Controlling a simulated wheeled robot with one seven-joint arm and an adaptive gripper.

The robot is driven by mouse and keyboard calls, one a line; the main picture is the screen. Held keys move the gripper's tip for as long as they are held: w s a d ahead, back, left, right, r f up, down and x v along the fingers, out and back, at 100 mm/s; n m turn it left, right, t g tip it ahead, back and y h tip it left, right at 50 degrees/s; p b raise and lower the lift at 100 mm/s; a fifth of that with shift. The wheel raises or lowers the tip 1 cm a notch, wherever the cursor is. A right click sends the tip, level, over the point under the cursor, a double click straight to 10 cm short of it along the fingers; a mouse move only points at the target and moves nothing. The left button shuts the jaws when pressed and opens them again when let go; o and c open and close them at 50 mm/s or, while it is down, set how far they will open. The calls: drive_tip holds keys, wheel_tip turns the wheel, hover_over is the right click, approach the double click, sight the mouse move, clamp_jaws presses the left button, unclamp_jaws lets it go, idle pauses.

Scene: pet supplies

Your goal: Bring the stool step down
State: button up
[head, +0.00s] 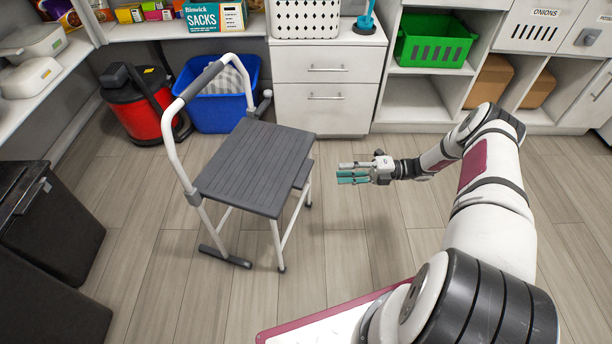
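The step stool (254,165) stands upright on the floor left of centre in the head view. It has a dark grey ribbed top, white tube legs and a tall white back rail with a grey grip (199,82). A smaller grey panel, which looks like its step (303,173), shows at the right edge just under the top; most of it is hidden by the top. My gripper (346,174) is right of the stool, pointing left towards it, with a gap between them. Its fingers have teal parts and look empty. I cannot tell how far apart they are.
A blue bin (214,100) and a red vacuum (139,110) stand behind the stool. A white drawer cabinet (325,95) is at the back. Dark bins (50,225) stand at the left. The floor right of the stool is clear.

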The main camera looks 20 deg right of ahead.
sight(305, 172)
drive_tip(key=b+x, duration=0.1)
drive_tip(key=x, duration=1.1)
drive_tip(key=shift+w+a, duration=0.1)
drive_tip(key=shift+a, duration=0.3)
clamp_jaws()
